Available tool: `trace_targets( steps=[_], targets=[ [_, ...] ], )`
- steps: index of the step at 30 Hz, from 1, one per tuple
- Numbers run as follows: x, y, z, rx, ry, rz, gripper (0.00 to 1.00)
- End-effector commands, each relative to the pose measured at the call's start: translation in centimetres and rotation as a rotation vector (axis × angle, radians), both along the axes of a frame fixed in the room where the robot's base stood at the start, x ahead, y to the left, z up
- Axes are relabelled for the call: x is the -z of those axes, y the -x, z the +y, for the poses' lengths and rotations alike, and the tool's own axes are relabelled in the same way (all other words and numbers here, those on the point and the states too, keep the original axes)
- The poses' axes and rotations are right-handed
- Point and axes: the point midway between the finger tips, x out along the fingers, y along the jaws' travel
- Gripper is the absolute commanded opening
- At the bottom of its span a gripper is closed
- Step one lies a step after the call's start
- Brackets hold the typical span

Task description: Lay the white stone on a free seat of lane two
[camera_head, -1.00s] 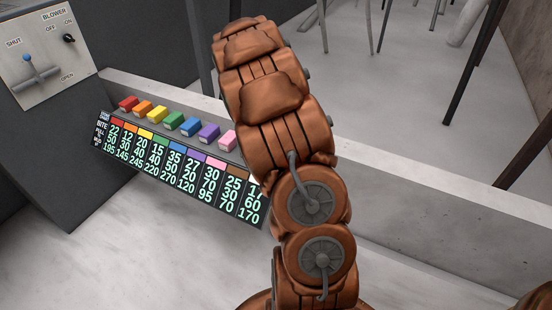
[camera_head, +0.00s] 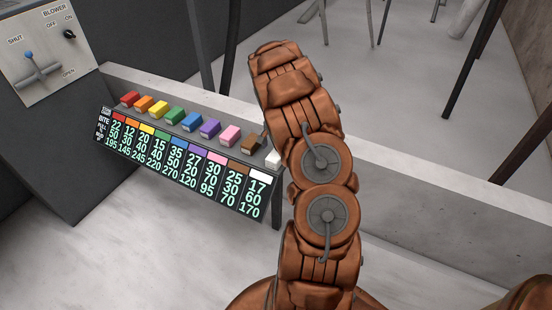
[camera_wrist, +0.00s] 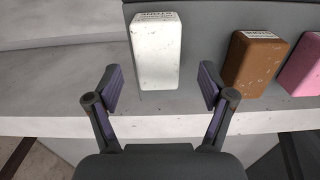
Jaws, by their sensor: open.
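The white stone (camera_wrist: 156,52) is a pale block with a printed label on top. In the wrist view it stands on the grey ledge ahead of my gripper (camera_wrist: 162,88), roughly centred between the two fingertips. My gripper is open and empty; the fingers are spread wider than the stone and do not appear to touch it. In the head view only part of the white stone (camera_head: 274,158) shows at the right end of the row, beside my arm, and my gripper is hidden behind the arm. I cannot make out lane two in either view.
The brown stone (camera_wrist: 253,58) and pink stone (camera_wrist: 302,65) stand to the right in the wrist view. A number board (camera_head: 182,163) fronts the row of coloured stones. A panel with a shut/open lever and blower switch (camera_head: 38,48) stands left. Pale slab (camera_head: 150,230) is clear in front.

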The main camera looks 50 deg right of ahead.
Motion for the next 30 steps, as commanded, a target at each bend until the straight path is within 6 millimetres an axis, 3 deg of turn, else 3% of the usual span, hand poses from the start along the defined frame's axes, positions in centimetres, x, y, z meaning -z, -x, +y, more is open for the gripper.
trace_targets(
  steps=[9,17,30],
  targets=[
    [4.0,0.5,0.2,0.0,-0.002,0.003,0.81],
    [4.2,0.4,0.2,-0.001,0.0,0.001,0.8],
    [4.2,0.4,0.2,-0.001,0.0,0.001,0.34]
  ],
)
